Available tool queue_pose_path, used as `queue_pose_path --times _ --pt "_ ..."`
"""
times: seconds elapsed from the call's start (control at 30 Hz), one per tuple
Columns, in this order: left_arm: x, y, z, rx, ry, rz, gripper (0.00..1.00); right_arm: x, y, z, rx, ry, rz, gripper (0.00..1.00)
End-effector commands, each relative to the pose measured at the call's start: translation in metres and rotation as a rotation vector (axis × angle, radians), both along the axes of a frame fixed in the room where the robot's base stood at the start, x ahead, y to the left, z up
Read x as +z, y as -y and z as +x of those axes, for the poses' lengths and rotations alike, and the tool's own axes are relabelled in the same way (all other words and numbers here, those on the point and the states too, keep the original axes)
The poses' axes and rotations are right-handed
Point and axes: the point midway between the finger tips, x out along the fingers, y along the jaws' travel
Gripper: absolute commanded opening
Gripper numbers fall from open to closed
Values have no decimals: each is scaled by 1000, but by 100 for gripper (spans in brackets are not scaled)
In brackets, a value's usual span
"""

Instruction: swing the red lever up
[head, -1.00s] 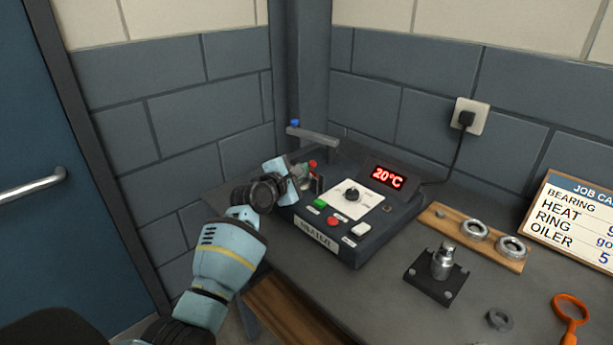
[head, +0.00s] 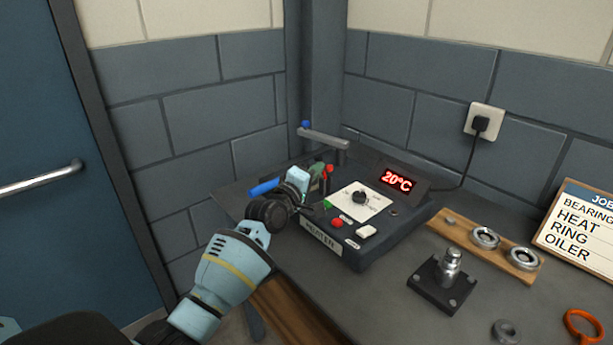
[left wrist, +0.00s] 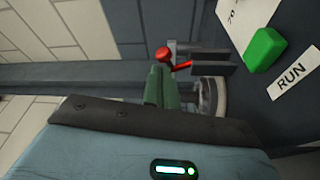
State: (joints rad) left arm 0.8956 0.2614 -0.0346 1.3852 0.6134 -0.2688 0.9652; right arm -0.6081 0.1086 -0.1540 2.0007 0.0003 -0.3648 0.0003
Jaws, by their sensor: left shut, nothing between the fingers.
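The red lever has a round red knob (head: 329,168) and shows at the back left of the dark heater box (head: 375,248). In the left wrist view the red lever (left wrist: 166,55) runs from its knob to a dark bracket on the right. My left gripper (head: 317,177) is at the heater's left end, close beside the lever. Its fingers are shut and empty. In the left wrist view the green shut fingers (left wrist: 158,85) point at the lever, their tips just by the knob. I cannot tell whether they touch it. The lever's lower part is partly hidden in the head view.
A grey bar with a blue knob (head: 305,125) stands behind the lever. A blue handle (head: 264,187) lies beside my gripper. A post on a plate (head: 448,270) and rings on a board (head: 485,237) stand right.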

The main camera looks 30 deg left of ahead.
Motion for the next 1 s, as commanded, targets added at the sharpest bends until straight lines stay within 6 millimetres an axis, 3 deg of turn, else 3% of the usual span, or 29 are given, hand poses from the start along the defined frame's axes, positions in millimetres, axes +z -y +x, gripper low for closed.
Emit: queue_pose_path --times 0.5,1.0 --pt "-8 15 -6 0 143 399 0 -23 -1 -3 0 -21 1 0" --pt "-8 20 -7 0 193 530 0 -30 -2 -9 0 -34 3 0"
